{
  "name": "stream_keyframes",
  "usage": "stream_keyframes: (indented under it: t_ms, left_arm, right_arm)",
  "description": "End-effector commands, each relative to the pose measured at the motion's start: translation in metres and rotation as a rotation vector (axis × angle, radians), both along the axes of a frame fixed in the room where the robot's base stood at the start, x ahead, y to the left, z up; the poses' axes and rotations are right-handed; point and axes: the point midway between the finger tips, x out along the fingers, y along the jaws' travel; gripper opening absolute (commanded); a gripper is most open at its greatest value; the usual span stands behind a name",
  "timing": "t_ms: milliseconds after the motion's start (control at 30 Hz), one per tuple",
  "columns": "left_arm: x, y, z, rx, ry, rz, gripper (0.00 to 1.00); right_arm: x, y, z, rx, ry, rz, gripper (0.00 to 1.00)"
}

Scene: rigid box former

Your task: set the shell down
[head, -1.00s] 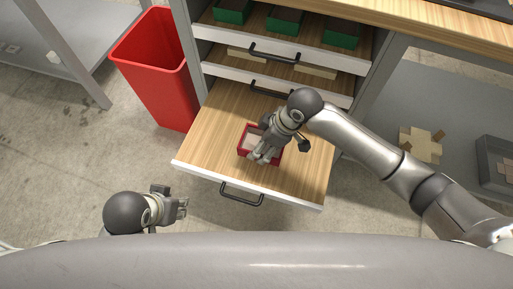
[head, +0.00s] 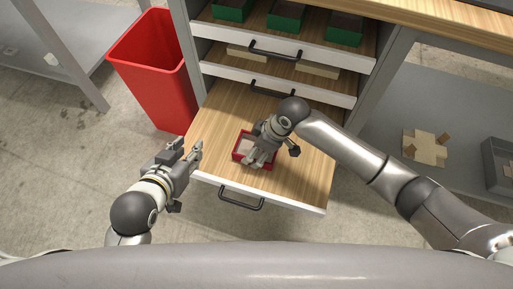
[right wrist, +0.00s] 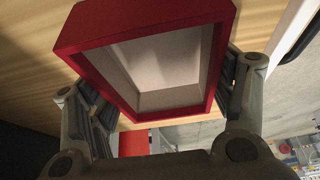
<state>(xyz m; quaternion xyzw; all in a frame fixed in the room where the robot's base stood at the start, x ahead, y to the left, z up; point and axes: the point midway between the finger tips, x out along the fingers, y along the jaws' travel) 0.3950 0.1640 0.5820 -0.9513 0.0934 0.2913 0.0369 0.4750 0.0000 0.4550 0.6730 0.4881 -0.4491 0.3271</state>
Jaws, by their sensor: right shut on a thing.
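The shell is a small red open box with a pale lining (head: 238,151), seen in the head view over the wooden floor of the pulled-out drawer (head: 300,180). My right gripper (head: 258,158) reaches down over it and partly hides it. In the right wrist view the shell (right wrist: 150,24) sits between the two fingers of my right gripper (right wrist: 160,88), which press its outer sides. I cannot tell whether its base touches the drawer floor. My left gripper (head: 190,147) is empty, its fingers apart, near the drawer's front left corner.
A red bin (head: 158,80) stands left of the drawer. Shallower drawers above hold green trays (head: 286,17) and pale blocks. A shelf at right carries a flat cardboard blank (head: 426,149) and a grey bin (head: 497,165). The drawer floor around the shell is clear.

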Motion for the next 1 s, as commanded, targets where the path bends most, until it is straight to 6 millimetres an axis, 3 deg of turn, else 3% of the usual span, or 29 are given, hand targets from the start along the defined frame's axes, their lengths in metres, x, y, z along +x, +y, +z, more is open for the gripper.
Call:
stream_keyframes:
  t_ms: [400,433,567,1000]
  left_arm:
    - [0.0008,-0.0005,0.0012,-0.001,-0.006,0.000,0.32]
    - [0.0008,-0.0004,0.0010,-0.001,-0.005,0.000,0.32]
    - [0.0008,-0.0004,0.0009,-0.001,-0.005,0.000,0.32]
    - [0.0012,-0.0004,0.0012,-0.001,-0.007,0.000,0.32]
  right_arm:
    - [-0.0003,0.0000,-0.0038,-0.001,0.002,-0.001,0.51]
    - [-0.0003,0.0000,-0.0035,-0.001,0.002,-0.001,0.79]
    - [-0.0002,-0.0001,-0.0033,-0.001,0.002,-0.001,0.96]
    - [0.0001,-0.0002,0.0007,0.000,-0.001,0.001,0.97]
